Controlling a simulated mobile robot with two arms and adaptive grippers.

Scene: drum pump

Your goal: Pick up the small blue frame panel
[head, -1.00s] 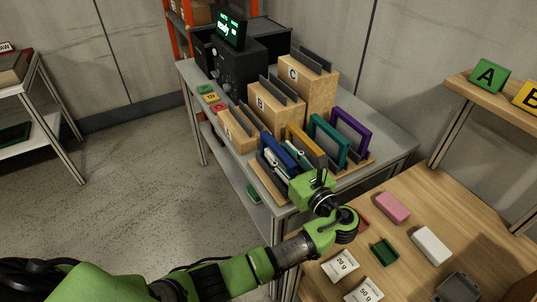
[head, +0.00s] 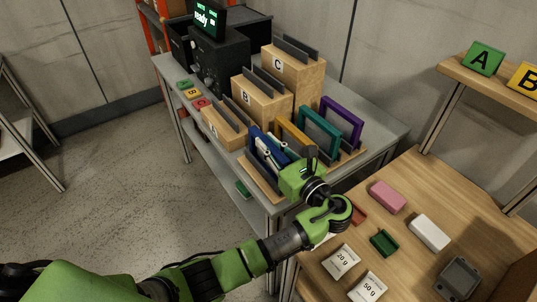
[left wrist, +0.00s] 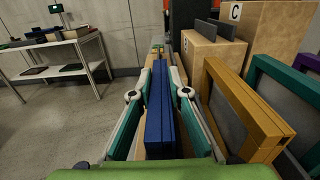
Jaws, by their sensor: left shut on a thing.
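The small blue frame panel (head: 268,152) is upright at the near left end of a row of coloured frames, over the wooden rack (head: 262,182) on the grey table. My left gripper (head: 276,152) reaches it from the front. In the left wrist view, the blue panel (left wrist: 159,112) stands edge-on between the two fingers of the gripper (left wrist: 158,85), which are shut on it. The gripper and fingers hide part of the panel, and I cannot tell whether its lower edge is clear of the rack.
Yellow (head: 294,137), teal (head: 320,130) and purple (head: 342,122) frames stand close to the right of it. Wooden blocks A (head: 222,130), B (head: 262,98) and C (head: 292,72) stand behind. The wooden table (head: 410,200) at right holds pink and white blocks.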

